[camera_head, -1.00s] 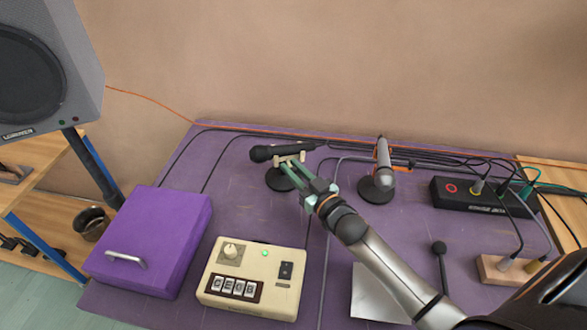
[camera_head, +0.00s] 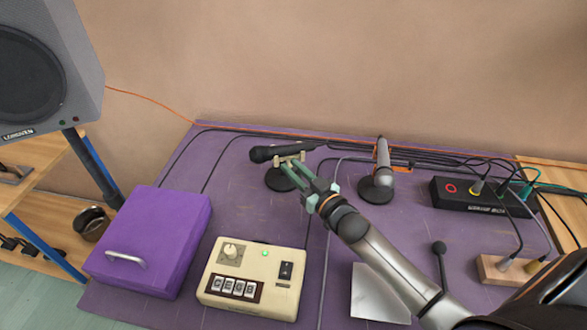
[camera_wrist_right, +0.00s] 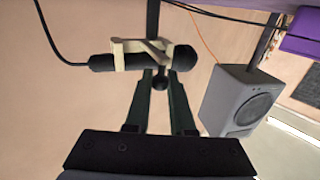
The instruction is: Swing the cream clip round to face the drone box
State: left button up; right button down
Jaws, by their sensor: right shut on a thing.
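The cream clip (camera_head: 289,159) holds a black microphone (camera_head: 262,154) on a stand with a round dark base (camera_head: 280,179). The microphone lies nearly level, its head toward the left. The drone box (camera_head: 252,278) is a cream box with a knob, a green light and lettered keys, in front of the clip. My right gripper (camera_head: 287,166) reaches in from the lower right and is shut on the clip. In the right wrist view the fingers (camera_wrist_right: 161,78) meet the clip (camera_wrist_right: 140,48) just below the microphone (camera_wrist_right: 184,58). My left gripper is out of view.
A second microphone on a stand (camera_head: 382,163) stands right of the clip. A purple case (camera_head: 150,235) lies left of the drone box. A black cable box (camera_head: 480,195) sits at the right. Cables run along the back. Purple tabletop is bare between clip and drone box.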

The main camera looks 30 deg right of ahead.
jog(key=shift+d+r+n+g+y, duration=0.1)
jog(key=shift+d+n+g+y, duration=0.3)
jog(key=shift+n+y, duration=0.55)
jog(key=shift+d+n+g+y, duration=0.2)
jog(key=shift+d+n+y, duration=0.35)
jog(key=shift+y, duration=0.7)
jog(key=c, duration=0.8)
grip_release()
jog(key=shift+o, duration=0.2)
jog(key=v, duration=1.2)
jog(key=shift+s, duration=0.2)
jog(key=shift+c, duration=0.2)
